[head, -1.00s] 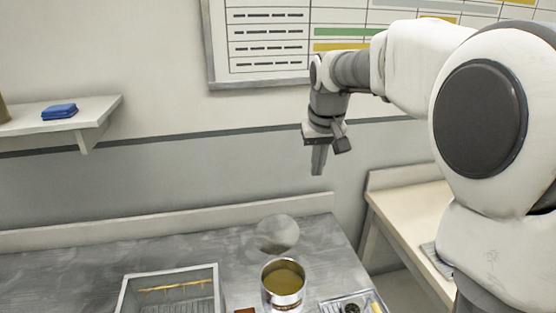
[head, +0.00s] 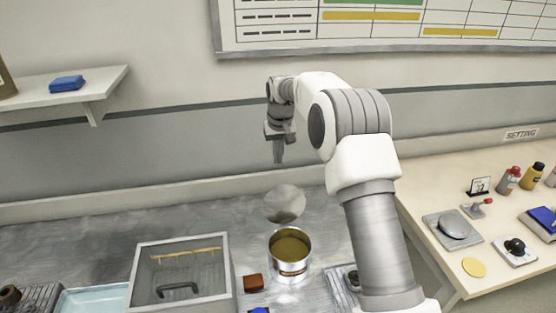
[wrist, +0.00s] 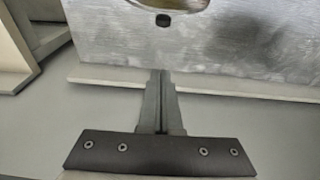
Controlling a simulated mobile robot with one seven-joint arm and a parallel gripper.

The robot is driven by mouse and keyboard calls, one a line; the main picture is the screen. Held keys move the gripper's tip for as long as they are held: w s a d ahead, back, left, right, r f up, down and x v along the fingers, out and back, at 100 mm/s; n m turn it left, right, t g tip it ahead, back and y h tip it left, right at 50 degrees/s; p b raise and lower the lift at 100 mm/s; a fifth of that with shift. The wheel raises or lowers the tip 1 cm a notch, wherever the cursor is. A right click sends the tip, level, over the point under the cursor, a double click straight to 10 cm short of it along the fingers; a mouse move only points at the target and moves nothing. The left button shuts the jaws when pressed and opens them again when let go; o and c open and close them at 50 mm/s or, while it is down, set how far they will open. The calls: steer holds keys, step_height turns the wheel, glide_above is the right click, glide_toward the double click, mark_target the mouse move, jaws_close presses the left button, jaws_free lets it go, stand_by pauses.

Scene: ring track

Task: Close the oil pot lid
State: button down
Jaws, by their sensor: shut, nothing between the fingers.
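The oil pot (head: 291,252) is a round metal pot with yellowish oil, standing on the grey metal bench. Its round shiny lid (head: 285,203) stands raised at the pot's far side, so the pot is open. My gripper (head: 278,161) hangs pointing down above and behind the lid, apart from it. Its fingers are together with nothing between them. In the wrist view my gripper (wrist: 158,74) points toward the bench's back edge, and part of a round rim with yellowish content (wrist: 170,3) shows at the top edge.
A clear-topped box (head: 180,272) with a dark handle stands left of the pot. A small brown block (head: 253,283) lies between them. A cream side table (head: 470,240) with bottles and small devices is at right. A wall shelf (head: 75,90) is at upper left.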

mark_target(283, 202)
step_height(283, 202, down, 7)
steer(key=s, duration=0.2)
steer(key=shift+s+d+p, duration=0.3)
steer(key=shift+p, duration=0.15)
steer(key=shift+s+b, duration=0.1)
steer(key=shift+b, duration=0.25)
